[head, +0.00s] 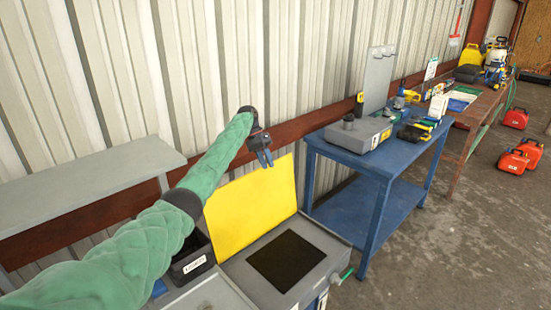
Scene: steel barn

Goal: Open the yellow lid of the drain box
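The yellow lid (245,210) stands raised, nearly upright, along the back edge of the grey drain box (308,239). A dark square opening (285,260) shows in the box's top in front of the lid. My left gripper (265,160), on the green-sleeved arm, is just above the lid's upper edge, pointing down. Its two fingers show a small gap with nothing between them. Whether it touches the lid is unclear. My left arm covers the area left of the lid. My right gripper is not in view.
A black labelled bin (192,265) sits left of the box. A green handle (347,273) sticks out at the box's right. A blue workbench (376,165) with tools stands to the right, and a grey shelf (90,180) at left.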

